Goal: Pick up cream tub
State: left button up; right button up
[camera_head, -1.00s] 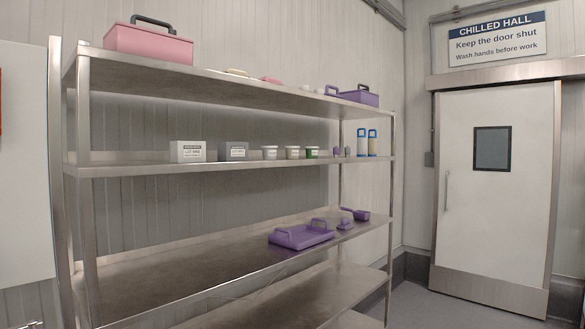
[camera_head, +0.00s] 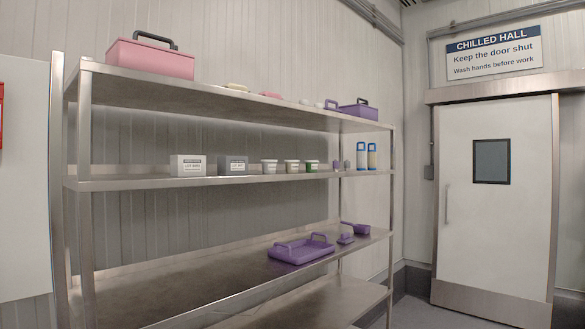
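Three small pale tubs stand in a row on the middle shelf (camera_head: 125,182) of a steel rack. The left tub (camera_head: 269,167) and the middle tub (camera_head: 291,167) look whitish to cream with dark bands or labels, and the right tub (camera_head: 312,166) has a green band. They are too small to tell for sure which one is the cream tub. Neither of my grippers is in view.
Left of the tubs are a white box (camera_head: 188,166) and a grey box (camera_head: 233,166); right are two blue-and-cream bottles (camera_head: 366,156). A pink case (camera_head: 150,58) and purple caddy (camera_head: 357,110) sit above; a purple tray (camera_head: 300,250) sits below. A door (camera_head: 495,220) stands right.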

aim_at(291, 166)
jog(key=i+l, duration=0.2)
jog(key=i, duration=0.3)
jog(key=i+l+u, duration=0.1)
jog(key=i, duration=0.35)
jog(key=i+l, duration=0.3)
jog(key=i, duration=0.2)
jog(key=u, duration=0.05)
